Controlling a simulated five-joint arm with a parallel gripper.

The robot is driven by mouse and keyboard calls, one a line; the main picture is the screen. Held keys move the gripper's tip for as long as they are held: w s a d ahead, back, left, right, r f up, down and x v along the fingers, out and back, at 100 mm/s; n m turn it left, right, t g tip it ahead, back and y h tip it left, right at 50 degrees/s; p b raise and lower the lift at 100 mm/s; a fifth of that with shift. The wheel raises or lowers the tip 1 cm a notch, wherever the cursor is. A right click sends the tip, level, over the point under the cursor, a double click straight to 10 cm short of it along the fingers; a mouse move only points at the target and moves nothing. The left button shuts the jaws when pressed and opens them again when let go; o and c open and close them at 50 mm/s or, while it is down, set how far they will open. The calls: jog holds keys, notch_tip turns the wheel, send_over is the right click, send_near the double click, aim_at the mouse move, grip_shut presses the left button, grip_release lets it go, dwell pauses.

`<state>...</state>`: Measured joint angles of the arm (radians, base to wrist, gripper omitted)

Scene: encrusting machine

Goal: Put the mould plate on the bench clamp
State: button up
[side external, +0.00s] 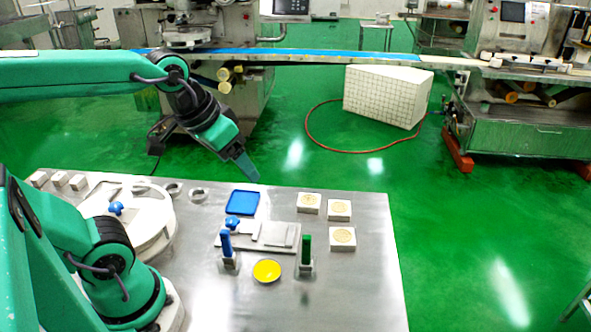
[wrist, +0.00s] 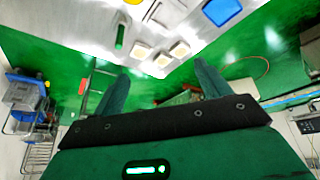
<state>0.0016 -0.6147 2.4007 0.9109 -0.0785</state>
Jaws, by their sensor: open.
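Three pale square blocks with round tan patterns, the likely mould plates, sit at the right of the metal bench: a back-left block (side external: 308,203), a back-right block (side external: 339,210) and a front block (side external: 342,239). I cannot tell which one is meant. They also show in the wrist view, one in the middle (wrist: 161,60). A flat grey fixture with a blue knob, likely the bench clamp (side external: 258,246), lies left of them, with a square area on its right part. My gripper (side external: 245,172) is raised beyond the bench's back edge, open and empty; its spread fingers show in the wrist view (wrist: 160,84).
A blue square tray (side external: 242,203) lies behind the clamp. A blue-handled tool (side external: 226,243) and a green-handled tool (side external: 306,250) stand upright in front, with a yellow dish (side external: 267,270) between them. A round white fixture (side external: 150,215) is at left. The bench's front right is clear.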

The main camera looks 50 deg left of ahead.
jog(key=shift+s+f+m, duration=0.2)
jog(key=shift+s+f, duration=0.05)
jog(key=shift+s, duration=0.5)
jog(key=shift+s+f+m, duration=0.2)
jog(key=shift+s+f, duration=0.05)
jog(key=shift+s, duration=0.45)
jog(key=shift+c, duration=1.2)
jog(key=w+r+n+g, duration=0.1)
jog(key=w+n, duration=0.2)
jog(key=w, duration=0.7)
jog(key=w+f+n+g, duration=0.1)
jog(key=w+f+n, duration=0.1)
jog(key=w+f, duration=0.3)
jog(key=w+f+n+g, duration=0.1)
jog(key=w+f+n, duration=0.1)
jog(key=w+f, duration=0.4)
jog(key=w+f+n+g, duration=0.2)
jog(key=w+f, duration=0.3)
jog(key=w, duration=0.5)
jog(key=shift+d+f, duration=0.25)
jog(key=shift+f, duration=0.15)
jog(key=shift+w+f, duration=0.15)
jog(key=shift+f, duration=0.2)
